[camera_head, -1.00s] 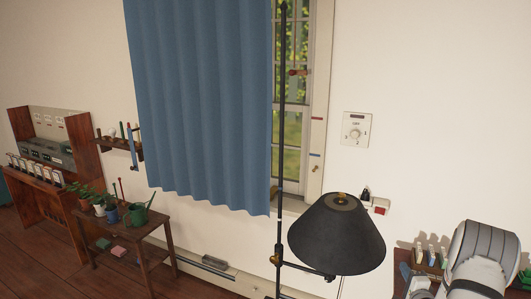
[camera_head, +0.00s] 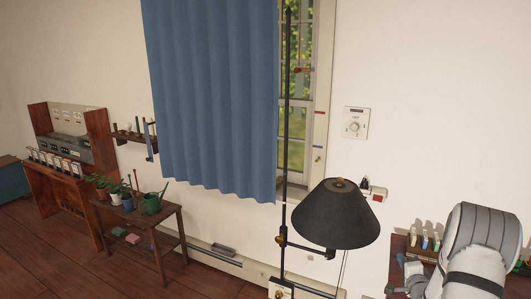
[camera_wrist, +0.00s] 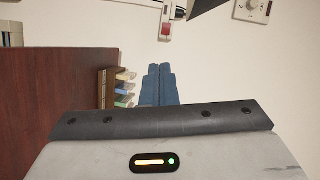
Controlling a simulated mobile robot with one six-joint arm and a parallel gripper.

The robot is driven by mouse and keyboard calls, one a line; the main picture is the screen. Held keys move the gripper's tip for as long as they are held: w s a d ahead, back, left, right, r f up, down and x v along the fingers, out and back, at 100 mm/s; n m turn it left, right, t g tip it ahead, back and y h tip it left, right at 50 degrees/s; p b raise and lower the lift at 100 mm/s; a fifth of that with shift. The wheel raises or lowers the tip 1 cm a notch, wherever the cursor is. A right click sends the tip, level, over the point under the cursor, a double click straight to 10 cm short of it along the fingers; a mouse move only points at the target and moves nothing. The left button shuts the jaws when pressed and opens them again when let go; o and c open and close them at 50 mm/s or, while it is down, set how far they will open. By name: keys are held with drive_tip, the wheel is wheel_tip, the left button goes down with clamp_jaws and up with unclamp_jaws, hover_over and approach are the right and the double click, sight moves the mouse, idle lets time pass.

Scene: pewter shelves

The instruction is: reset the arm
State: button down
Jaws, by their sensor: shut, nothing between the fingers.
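My gripper (camera_wrist: 159,70) shows in the wrist view as two blue-grey fingers side by side, shut with nothing between them. The fingers point toward the pale wall, just right of a small rack (camera_wrist: 110,88) of coloured items. In the head view my arm is at the lower right, folded in front of a wooden surface by the wall.
A black-shaded floor lamp (camera_head: 332,215) stands left of my arm. A dial plate (camera_head: 355,123) and a red switch (camera_wrist: 165,31) are on the wall. A blue curtain (camera_head: 215,100) partly covers the window. A plant table (camera_head: 165,215) stands at left, with open floor before it.

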drive_tip(key=s+a+r+n+g+h, duration=0.1)
drive_tip(key=s+a+r+n+g, duration=0.25)
drive_tip(key=a+r, duration=0.35)
drive_tip(key=s+a+r+n+g, duration=0.3)
drive_tip(key=a+r+n, duration=0.1)
drive_tip(key=a+r, duration=0.3)
drive_tip(key=s+a+r+n+g+y, duration=0.1)
drive_tip(key=s+a+n+g, duration=0.1)
drive_tip(key=s+a, duration=0.3)
drive_tip(key=s+a+r+n+g+y, duration=0.1)
drive_tip(key=s+a+n, duration=0.3)
drive_tip(key=s, duration=1)
drive_tip(key=s+a+r+n+g, duration=0.1)
drive_tip(key=s+a+n+g, duration=0.2)
drive_tip(key=s+a, duration=0.4)
drive_tip(key=s+g, duration=0.1)
drive_tip(key=s, duration=0.1)
drive_tip(key=shift+s+r+y, duration=0.3)
drive_tip(key=shift+r+y, duration=0.05)
drive_tip(key=shift+y, duration=0.05)
drive_tip(key=shift+n, duration=0.25)
